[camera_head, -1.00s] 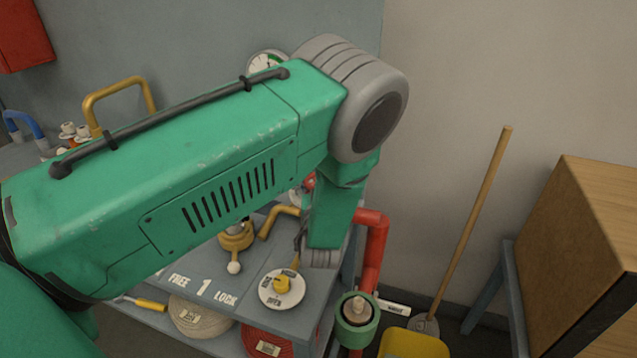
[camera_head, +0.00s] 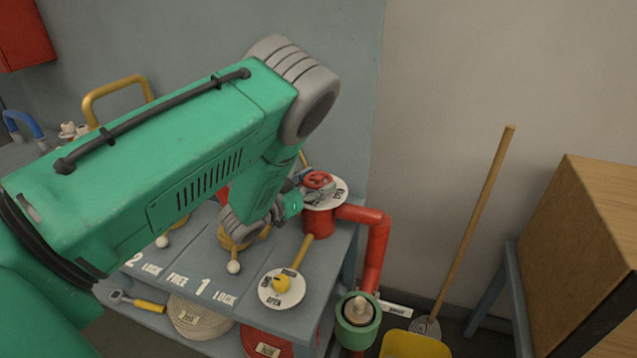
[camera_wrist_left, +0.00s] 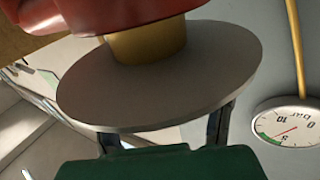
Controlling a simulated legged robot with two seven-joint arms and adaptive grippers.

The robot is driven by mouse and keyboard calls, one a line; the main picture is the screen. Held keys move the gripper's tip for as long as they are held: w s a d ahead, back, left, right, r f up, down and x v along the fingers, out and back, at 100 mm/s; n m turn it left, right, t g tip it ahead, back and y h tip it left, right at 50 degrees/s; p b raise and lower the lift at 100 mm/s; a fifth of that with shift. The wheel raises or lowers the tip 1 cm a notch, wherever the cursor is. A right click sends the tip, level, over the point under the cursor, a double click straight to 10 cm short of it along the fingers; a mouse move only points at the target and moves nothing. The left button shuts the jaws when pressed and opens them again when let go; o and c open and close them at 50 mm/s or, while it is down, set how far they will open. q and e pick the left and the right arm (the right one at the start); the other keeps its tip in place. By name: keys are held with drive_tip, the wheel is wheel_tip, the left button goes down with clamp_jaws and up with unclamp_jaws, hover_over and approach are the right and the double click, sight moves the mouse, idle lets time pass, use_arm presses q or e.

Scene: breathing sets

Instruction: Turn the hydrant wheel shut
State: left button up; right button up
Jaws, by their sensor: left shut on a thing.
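The red hydrant wheel (camera_head: 318,179) sits above a pale round plate (camera_head: 340,191) on top of the red hydrant (camera_head: 318,222), at the back right of the bench. My left gripper (camera_head: 309,186) reaches it from the left and is shut on the wheel. In the left wrist view the picture is upside down: the plate (camera_wrist_left: 160,80) hides the fingertips and the wheel. A brass neck (camera_wrist_left: 148,42) and the red body show above the plate there. The plate's lettering is too small to read in the head view. My right gripper is out of view.
A yellow-handled valve with a round plate (camera_head: 284,300) stands at the bench's front right. Brass fittings with white-knobbed levers (camera_head: 233,267) are beside it. A red pipe (camera_head: 374,255) runs down at the right. A gauge (camera_wrist_left: 287,128) is on the wall.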

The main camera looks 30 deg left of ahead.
use_arm(q)
drive_tip(key=shift+m+h, duration=0.6)
drive_tip(key=shift+h, duration=0.3)
drive_tip(key=shift+g, duration=0.3)
drive_tip(key=o, duration=1.2)
drive_tip(key=shift+a, duration=0.1)
drive_tip(key=v, duration=1.2)
drive_tip(key=shift+w+a+f, duration=0.15)
drive_tip(key=shift+f, duration=0.05)
